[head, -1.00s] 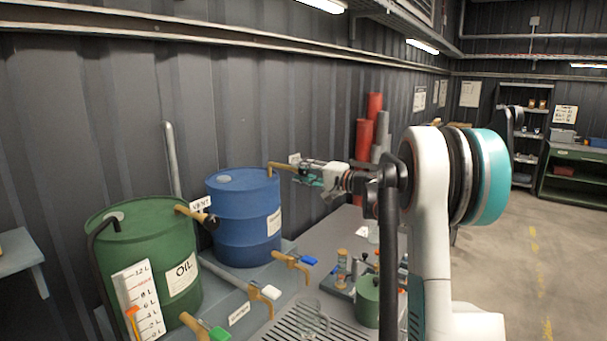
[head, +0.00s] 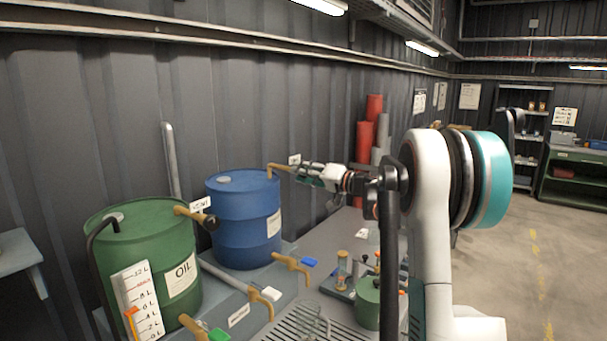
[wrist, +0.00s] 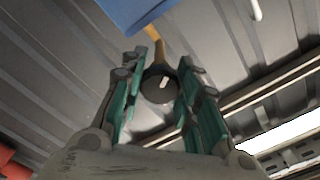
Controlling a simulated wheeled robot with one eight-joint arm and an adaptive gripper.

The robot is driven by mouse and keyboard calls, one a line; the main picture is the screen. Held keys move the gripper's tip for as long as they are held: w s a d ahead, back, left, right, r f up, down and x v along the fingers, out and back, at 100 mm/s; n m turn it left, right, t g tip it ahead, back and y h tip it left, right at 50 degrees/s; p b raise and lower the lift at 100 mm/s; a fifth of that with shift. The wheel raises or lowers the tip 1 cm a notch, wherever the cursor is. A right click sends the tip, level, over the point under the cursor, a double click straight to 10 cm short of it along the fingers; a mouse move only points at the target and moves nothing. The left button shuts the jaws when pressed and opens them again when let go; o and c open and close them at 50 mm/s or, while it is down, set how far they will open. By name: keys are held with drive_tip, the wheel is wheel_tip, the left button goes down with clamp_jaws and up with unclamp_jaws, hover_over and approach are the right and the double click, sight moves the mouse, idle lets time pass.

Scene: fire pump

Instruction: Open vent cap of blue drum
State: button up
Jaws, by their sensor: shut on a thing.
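The blue drum (head: 243,232) stands against the wall beyond the green drum. A brass vent pipe (head: 276,168) comes out of its top and bends toward my gripper (head: 297,171). In the wrist view the blue drum (wrist: 135,12) shows at the top edge, with the brass pipe (wrist: 156,42) leading to a dark round vent cap (wrist: 156,88) with a pale mark. My gripper (wrist: 158,78) is shut on this cap, with one teal finger on each side. In the head view the cap is hidden by the fingers.
The green oil drum (head: 150,250) with its own vent pipe (head: 192,214) stands at the front left. Brass taps (head: 292,265) stick out from the bench below. A small green container (head: 368,302) and glassware stand under my arm. Red cylinders (head: 364,140) stand behind.

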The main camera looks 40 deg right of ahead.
drive_tip(key=shift+f, duration=0.15)
drive_tip(key=o, duration=1.1)
drive_tip(key=v, duration=1.2)
drive_tip(key=shift+w, duration=0.1)
